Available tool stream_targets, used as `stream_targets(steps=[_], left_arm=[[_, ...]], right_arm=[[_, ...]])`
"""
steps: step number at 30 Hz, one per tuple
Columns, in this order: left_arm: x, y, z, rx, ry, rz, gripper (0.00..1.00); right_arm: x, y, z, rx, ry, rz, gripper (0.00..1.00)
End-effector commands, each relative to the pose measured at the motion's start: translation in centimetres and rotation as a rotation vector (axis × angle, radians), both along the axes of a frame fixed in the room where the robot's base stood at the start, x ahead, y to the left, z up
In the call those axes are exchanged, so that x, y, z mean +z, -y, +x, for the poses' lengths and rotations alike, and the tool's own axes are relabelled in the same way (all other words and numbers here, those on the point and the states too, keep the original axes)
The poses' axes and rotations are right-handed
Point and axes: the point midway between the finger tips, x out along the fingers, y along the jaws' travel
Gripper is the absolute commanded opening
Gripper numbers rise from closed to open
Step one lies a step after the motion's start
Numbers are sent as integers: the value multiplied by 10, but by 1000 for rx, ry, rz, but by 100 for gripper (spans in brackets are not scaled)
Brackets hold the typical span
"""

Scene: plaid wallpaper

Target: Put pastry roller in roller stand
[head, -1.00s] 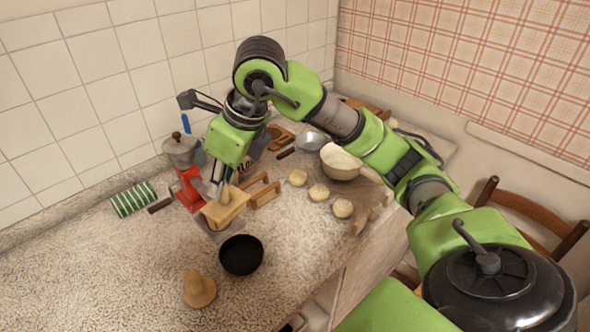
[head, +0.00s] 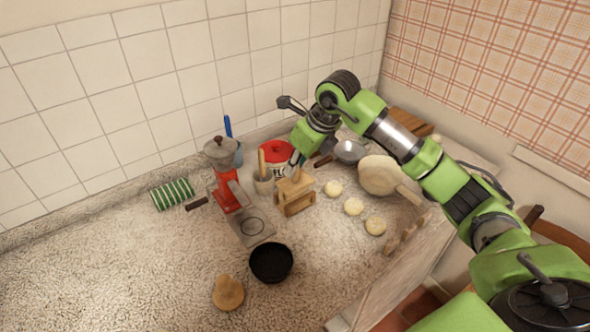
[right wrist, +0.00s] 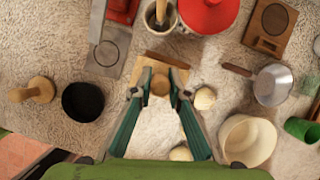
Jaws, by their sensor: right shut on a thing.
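My right gripper (head: 297,163) points down over the wooden roller stand (head: 295,207), which stands on the speckled worktop. It is shut on the pastry roller (head: 295,184), a light wooden piece with an upright handle. The roller's wide part is at the top of the stand; I cannot tell whether it rests in it or hovers just above. In the right wrist view the round handle end (right wrist: 160,85) is between the two fingertips (right wrist: 161,80), with a wooden bar beyond it. The fingers hide part of the roller. My left gripper is not in view.
A stone mortar with a pestle (head: 263,183) and a red-lidded canister (head: 277,155) stand close behind the stand. A red device with a grey plate (head: 252,228) is to its left. Several dough balls (head: 354,206) lie right. A black bowl (head: 271,262) is in front.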

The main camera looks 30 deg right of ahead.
Motion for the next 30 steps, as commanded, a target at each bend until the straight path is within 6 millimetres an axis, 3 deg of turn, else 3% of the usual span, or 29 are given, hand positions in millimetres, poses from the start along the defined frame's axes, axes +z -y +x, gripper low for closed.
stream_targets(steps=[7,13,26,27,28,30], left_arm=[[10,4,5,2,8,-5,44],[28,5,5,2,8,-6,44],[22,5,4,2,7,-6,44],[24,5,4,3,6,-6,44],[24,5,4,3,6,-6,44],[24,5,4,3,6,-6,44]], right_arm=[[-18,6,14,0,-2,2,0],[-42,6,13,1,-3,1,0],[-53,6,14,1,2,0,0],[-51,6,14,1,1,0,26],[-51,6,14,1,1,1,33],[-51,6,14,0,0,1,33]])
